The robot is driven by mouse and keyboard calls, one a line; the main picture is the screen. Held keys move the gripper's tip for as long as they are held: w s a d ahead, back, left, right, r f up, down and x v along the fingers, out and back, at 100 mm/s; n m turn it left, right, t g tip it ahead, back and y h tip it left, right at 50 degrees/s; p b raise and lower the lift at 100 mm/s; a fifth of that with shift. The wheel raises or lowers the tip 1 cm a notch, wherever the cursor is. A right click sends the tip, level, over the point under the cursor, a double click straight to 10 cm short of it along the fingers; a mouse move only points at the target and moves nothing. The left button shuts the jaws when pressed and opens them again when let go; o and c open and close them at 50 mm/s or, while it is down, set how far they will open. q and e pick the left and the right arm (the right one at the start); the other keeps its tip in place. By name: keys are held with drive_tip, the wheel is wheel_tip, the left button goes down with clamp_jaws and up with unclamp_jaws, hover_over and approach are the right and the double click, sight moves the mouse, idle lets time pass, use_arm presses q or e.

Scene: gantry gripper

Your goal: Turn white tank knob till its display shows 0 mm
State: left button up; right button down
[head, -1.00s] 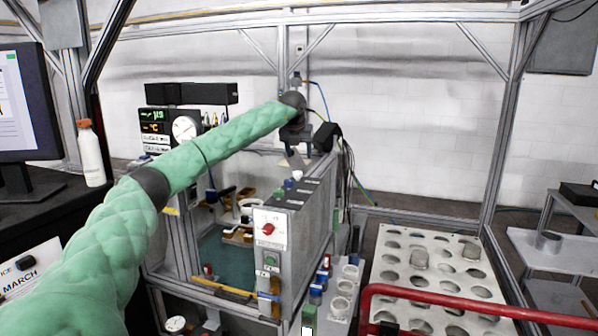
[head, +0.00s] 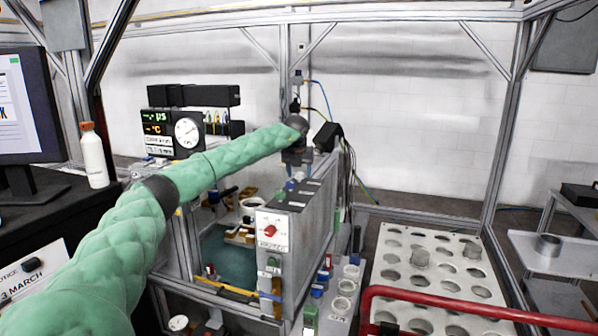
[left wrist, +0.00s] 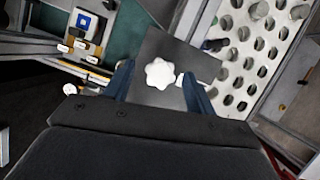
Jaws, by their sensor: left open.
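A white lobed knob (left wrist: 158,74) sits on the flat grey top of a box (left wrist: 185,55) in the left wrist view. A small white piece is beside it. My left gripper (left wrist: 160,80) is open, with one dark blue finger on each side of the knob and gaps between. In the head view, my left gripper (head: 297,158) points down over the far end of the grey box (head: 312,205). The knob is mostly hidden there. I cannot make out a mm reading for it. My right gripper is not in view.
A panel with a round gauge (head: 187,132) is behind left. A holed white rack (head: 425,262) and red rail (head: 480,304) are right.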

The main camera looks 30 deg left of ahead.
use_arm(q)
drive_tip(key=c, duration=1)
drive_tip(key=shift+m, duration=0.3)
